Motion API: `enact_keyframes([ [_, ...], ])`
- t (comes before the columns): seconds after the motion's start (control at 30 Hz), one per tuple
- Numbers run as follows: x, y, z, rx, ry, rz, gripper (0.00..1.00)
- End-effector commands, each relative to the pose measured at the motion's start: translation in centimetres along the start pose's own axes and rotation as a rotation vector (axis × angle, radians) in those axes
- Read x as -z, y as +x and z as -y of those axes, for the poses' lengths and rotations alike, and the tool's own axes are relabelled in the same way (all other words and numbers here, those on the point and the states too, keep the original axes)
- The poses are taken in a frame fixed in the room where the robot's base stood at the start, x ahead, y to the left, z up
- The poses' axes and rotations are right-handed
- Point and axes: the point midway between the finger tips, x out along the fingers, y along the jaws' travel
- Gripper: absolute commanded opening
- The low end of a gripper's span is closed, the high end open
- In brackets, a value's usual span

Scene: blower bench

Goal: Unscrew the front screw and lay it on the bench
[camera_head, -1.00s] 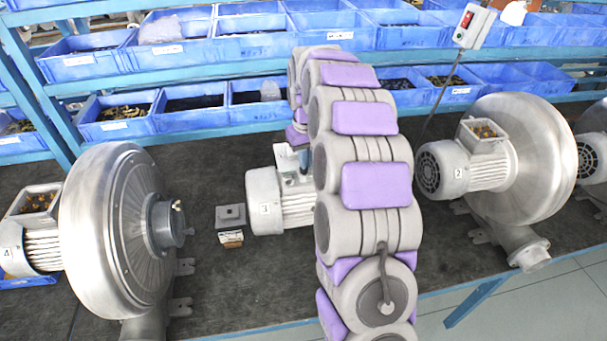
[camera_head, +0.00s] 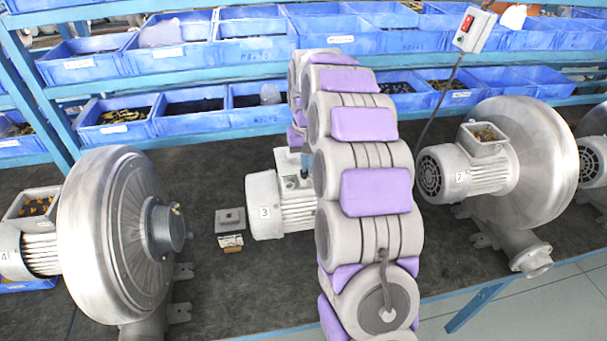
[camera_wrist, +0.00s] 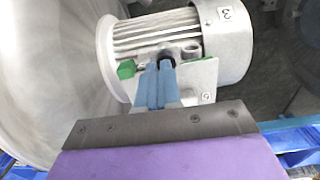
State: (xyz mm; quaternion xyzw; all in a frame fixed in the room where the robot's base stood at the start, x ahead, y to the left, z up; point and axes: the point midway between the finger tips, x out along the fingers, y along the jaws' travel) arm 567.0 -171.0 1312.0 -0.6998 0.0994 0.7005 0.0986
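The motor marked 3 (camera_head: 285,205) stands on the dark bench (camera_head: 225,290), partly behind my arm. In the wrist view the finned motor (camera_wrist: 155,38) is upside down, with a box-like part on its side and a green piece (camera_wrist: 126,69) at its left. My gripper (camera_wrist: 160,66) has blue fingers close together, pointing at that part. Their tips are at a dark round spot there. No screw can be made out; the fingertips cover that place. I cannot tell whether they grip anything. In the head view only a little blue of my gripper (camera_head: 305,165) shows beside my arm.
A blower (camera_head: 115,240) stands at the left and blower 2 (camera_head: 530,165) at the right. A small grey block (camera_head: 230,221) lies left of motor 3. Blue bins (camera_head: 190,110) line the shelves behind. The bench's front left middle is bare.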

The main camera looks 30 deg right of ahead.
Motion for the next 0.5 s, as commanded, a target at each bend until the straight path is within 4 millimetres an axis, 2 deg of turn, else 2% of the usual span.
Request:
enact_keyframes([
  [0.03,-0.02,0.05,0.02,0.000,0.000,0.001,0.11],
  [0.2,0.00,0.05,0.05,0.001,-0.001,0.001,0.27],
  [0.5,0.03,-0.04,0.13,0.001,-0.001,0.001,0.27],
])
